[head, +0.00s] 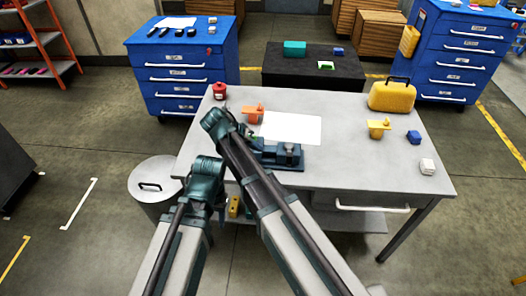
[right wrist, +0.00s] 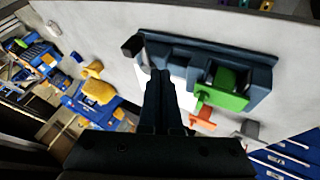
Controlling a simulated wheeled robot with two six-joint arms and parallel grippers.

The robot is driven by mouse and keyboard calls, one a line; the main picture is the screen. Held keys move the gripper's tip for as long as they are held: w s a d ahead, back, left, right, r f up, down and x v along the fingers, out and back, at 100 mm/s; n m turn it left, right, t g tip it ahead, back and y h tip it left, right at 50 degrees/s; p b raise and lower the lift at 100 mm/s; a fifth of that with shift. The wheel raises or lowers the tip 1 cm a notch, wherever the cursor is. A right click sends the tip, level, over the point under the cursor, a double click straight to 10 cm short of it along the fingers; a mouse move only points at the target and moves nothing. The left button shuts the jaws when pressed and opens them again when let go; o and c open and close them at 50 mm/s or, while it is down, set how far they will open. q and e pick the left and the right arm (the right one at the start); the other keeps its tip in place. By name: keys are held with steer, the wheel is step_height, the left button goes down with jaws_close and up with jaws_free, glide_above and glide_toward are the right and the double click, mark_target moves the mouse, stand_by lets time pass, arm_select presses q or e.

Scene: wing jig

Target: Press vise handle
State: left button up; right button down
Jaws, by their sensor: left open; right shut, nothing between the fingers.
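The blue vise (head: 268,157) stands on the grey table (head: 390,165), partly hidden by my right arm. In the right wrist view the vise (right wrist: 262,75) shows a green block (right wrist: 226,92) at one end. At the other end is a dark handle knob (right wrist: 133,45) on a thin metal bar. My right gripper (right wrist: 160,76) is shut and empty, its tips close beside the bar in the picture; I cannot tell if they touch. My left gripper (head: 206,180) is open, left of the vise at the table's near edge; its fingers are hard to make out.
A white sheet (head: 291,127) lies behind the vise. An orange part (head: 253,109), a red item (head: 219,91), a yellow case (head: 391,97), a yellow part (head: 378,128) and small blocks are on the table. A round bin (head: 153,181) stands left.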

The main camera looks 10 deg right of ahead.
mark_target(287, 158)
steer(key=d+f+b, duration=0.5)
steer(key=d+f, duration=0.1)
steer(key=d, duration=0.2)
steer(key=shift+w+d+f, duration=0.25)
steer(key=shift+w, duration=0.15)
steer(key=shift+s+d+n+t+y+b, duration=0.3)
steer(key=shift+s+d+n+t, duration=0.45)
steer(key=shift+d+n, duration=0.35)
steer(key=w+d+n+t+y, duration=0.2)
steer(key=d+n, duration=0.4)
steer(key=d, duration=0.6)
steer(key=shift+w+n+y, duration=0.25)
steer(key=shift+n+y, duration=0.15)
steer(key=shift+y, duration=0.3)
